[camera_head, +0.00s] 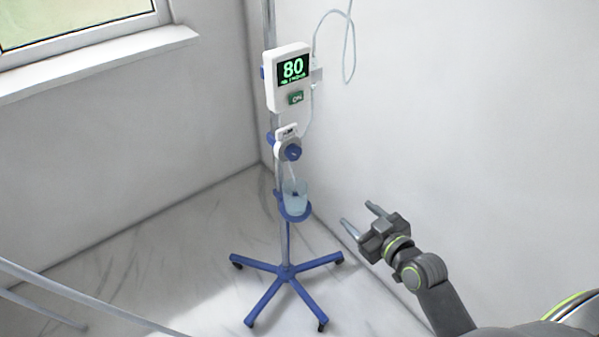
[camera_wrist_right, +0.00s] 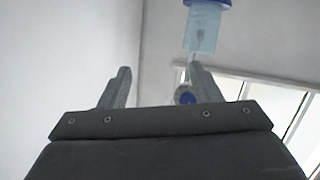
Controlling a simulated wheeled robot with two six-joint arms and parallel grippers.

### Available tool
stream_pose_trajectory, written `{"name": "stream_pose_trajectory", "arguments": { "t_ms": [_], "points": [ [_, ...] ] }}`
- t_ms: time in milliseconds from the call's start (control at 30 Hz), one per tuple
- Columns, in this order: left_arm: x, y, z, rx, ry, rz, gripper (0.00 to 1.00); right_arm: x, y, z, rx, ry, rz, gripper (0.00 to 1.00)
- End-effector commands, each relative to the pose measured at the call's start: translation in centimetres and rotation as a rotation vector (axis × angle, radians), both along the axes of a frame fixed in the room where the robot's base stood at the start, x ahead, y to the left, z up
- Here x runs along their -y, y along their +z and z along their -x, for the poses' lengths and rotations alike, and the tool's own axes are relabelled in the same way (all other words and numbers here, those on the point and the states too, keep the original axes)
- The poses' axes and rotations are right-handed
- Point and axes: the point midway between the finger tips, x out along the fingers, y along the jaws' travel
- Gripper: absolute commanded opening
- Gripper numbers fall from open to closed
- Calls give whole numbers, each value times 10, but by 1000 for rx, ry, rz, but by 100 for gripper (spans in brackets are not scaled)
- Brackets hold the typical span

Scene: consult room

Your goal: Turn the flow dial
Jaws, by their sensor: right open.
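The flow dial (camera_head: 293,152) is a round blue knob on a small white unit clamped to a pole, below the white monitor (camera_head: 289,78) that reads 80 with a green ON button. My right gripper (camera_head: 358,214) is open and empty, to the right of and lower in the picture than the dial, clearly apart from it. In the right wrist view, the blue dial (camera_wrist_right: 185,97) shows small and distant beside the right-hand finger of the gripper (camera_wrist_right: 160,68), partly hidden. My left gripper is not in view.
A clear cup (camera_head: 295,195) sits in a blue ring holder on the pole, below the dial. The stand's blue wheeled base (camera_head: 287,272) spreads over the pale floor. A white wall is close on the right. Pale rails (camera_head: 85,298) cross the lower left.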

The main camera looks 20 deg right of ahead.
Motion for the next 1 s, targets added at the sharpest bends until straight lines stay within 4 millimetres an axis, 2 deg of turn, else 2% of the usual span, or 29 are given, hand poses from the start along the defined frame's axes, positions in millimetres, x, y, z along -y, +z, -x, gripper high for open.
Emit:
{"name": "stream_pose_trajectory", "arguments": {
  "t_ms": [33, 100, 200, 333, 467, 567, 1000],
  "points": [
    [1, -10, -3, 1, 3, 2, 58, -10, 15, 2, 63, 36, 8, 58],
    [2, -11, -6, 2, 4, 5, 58, -22, 41, 7, 131, 80, 16, 58],
    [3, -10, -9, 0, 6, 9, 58, -35, 70, 16, 206, 129, 27, 58],
    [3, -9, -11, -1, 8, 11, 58, -46, 91, 24, 260, 166, 36, 58],
    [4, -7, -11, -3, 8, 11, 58, -49, 98, 23, 273, 174, 37, 58],
    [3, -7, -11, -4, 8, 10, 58, -52, 99, 14, 276, 172, 34, 58],
    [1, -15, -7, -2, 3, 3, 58, -81, 99, -64, 273, 174, 33, 58]
  ]
}}
